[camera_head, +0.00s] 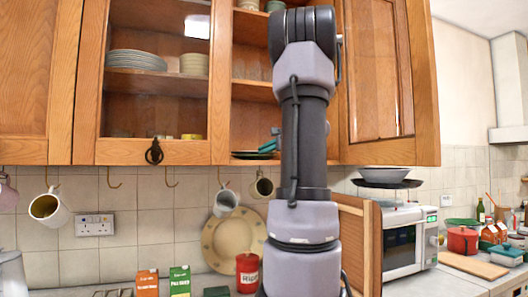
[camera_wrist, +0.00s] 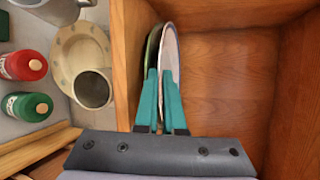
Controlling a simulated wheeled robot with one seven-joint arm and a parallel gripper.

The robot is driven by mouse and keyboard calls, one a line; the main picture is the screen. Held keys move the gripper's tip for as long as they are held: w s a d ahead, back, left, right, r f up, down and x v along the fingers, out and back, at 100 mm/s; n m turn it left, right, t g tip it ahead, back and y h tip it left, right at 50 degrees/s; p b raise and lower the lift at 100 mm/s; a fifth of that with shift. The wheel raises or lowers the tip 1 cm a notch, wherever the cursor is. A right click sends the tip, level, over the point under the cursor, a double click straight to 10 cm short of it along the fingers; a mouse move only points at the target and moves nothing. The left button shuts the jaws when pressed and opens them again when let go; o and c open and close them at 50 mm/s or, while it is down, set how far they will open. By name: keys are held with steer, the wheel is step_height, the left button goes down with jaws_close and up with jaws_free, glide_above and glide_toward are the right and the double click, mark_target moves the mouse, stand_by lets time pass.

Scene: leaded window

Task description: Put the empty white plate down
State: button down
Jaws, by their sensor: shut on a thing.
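In the wrist view, my gripper (camera_wrist: 159,74) has its teal fingers close together at the rim of a pale, whitish plate (camera_wrist: 170,45) seen nearly edge-on. The gripper is shut on this plate, inside a wooden cupboard compartment. A dark green plate (camera_wrist: 151,50) lies right beside it, on the shelf-board side. I cannot tell whether the two plates touch. In the head view, a teal finger of my gripper (camera_head: 270,142) shows just above a dark plate (camera_head: 250,155) on the lowest cupboard shelf; my arm hides much of this place. I cannot make out the white plate there.
A glass-fronted cupboard door (camera_head: 155,70) is left of the open compartment. Hanging mugs (camera_head: 226,203), a patterned plate (camera_head: 226,244) and a red canister (camera_head: 247,272) are below. A microwave (camera_head: 405,240) stands right. The wrist view shows bare wood (camera_wrist: 225,90) beside the plates.

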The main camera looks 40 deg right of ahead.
steer(key=c, duration=1)
jaws_free()
steer(key=shift+f, duration=0.1)
steer(key=shift+s, duration=0.1)
steer(key=v, duration=1.1)
steer(key=a+f+n+g+y, duration=0.2)
steer(key=a+f+n+g, duration=0.15)
steer(key=a, duration=0.95)
steer(key=s+a+f+n+g+h, duration=0.1)
steer(key=s+a+f+n, duration=0.2)
steer(key=a, duration=0.3)
steer(key=s+a+f+n+g, duration=0.1)
steer(key=s+a+f+n, duration=0.3)
steer(key=s+a+f, duration=0.2)
steer(key=s+a+f+n+g+h, duration=0.1)
steer(key=s+a+f+n, duration=0.3)
steer(key=a, duration=0.4)
steer(key=shift+s+a+f+g+h, duration=0.25)
steer(key=shift+s+f+g+h, duration=0.15)
steer(key=shift+s, duration=0.2)
